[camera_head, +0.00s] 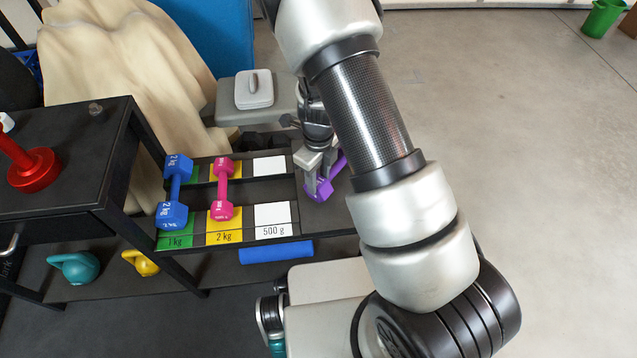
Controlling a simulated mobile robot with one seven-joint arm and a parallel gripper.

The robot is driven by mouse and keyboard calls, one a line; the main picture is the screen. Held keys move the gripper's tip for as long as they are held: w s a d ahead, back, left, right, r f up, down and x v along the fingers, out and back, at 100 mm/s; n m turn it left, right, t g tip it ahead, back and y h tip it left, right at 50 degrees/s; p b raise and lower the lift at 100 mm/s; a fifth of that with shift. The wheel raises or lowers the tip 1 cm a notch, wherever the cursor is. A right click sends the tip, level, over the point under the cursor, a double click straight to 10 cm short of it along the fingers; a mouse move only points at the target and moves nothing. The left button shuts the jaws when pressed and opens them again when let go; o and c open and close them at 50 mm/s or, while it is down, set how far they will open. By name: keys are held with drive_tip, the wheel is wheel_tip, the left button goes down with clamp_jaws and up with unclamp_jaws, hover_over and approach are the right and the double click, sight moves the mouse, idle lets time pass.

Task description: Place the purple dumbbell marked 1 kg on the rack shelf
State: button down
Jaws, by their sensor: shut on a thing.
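The purple dumbbell (319,189) is in my gripper (318,182), just right of the white-marked 500 g column on the rack shelf. My gripper is shut on it. My arm hides part of the dumbbell, and its marking cannot be read. The rack shelf (242,193) is black with coloured labels: green "1 kg", yellow "2 kg" and white "500 g". A blue dumbbell (175,190) marked 2 kg lies on the green 1 kg column. A pink dumbbell (222,190) lies on the yellow 2 kg column. The white 500 g column (272,214) is empty.
A black table (75,150) with a red weight (33,170) stands at the left. Teal (75,267) and yellow (140,262) kettlebells and a blue roller (276,251) sit lower down. A white box (254,90) is behind the shelf. Open floor lies to the right.

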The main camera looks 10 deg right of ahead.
drive_tip(key=shift+f, duration=0.85)
drive_tip(key=shift+f, duration=0.2)
drive_tip(key=c, duration=1.2)
unclamp_jaws()
